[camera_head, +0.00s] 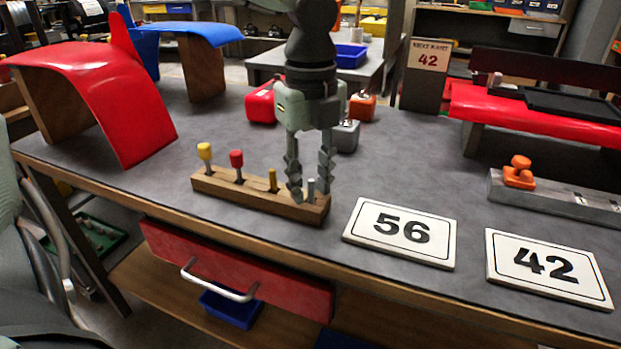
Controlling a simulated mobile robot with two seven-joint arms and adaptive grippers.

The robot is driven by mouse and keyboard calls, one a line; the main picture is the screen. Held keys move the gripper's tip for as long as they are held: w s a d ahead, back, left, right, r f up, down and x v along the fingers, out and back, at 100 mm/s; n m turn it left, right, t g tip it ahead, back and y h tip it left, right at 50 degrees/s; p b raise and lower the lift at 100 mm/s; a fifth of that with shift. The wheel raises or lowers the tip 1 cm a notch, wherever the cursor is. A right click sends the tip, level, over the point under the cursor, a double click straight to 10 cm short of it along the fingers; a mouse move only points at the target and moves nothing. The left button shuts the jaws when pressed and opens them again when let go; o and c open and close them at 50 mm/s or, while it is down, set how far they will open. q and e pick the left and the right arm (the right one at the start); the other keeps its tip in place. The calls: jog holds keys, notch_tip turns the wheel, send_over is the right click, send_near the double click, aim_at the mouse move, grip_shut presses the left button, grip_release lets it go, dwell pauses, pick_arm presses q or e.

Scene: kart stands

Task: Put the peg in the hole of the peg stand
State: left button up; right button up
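The peg stand (215,186) is a long wooden block near the table's front edge. From left to right it bears a yellow-headed peg (204,153), a red-headed peg (236,160), a short brass-coloured peg (273,181) and a thin grey peg (311,189) at the right end. My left gripper (310,190) points down over the right end of the stand. Its fingers are apart, one on each side of the grey peg in this view, with gaps visible. I cannot tell how deep the grey peg sits; an empty hole is not visible. My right gripper is not in view.
Number plates 56 (401,232) and 42 (549,267) lie right of the stand. Behind my gripper are a red can (260,104) and other small containers. A red curved panel (115,95) stands left. A metal rail (560,198) with an orange piece lies right.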

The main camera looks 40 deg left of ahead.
aim_at(310, 180)
pick_arm(q)
notch_tip(310, 180, up, 12)
dwell(0.4)
dwell(0.5)
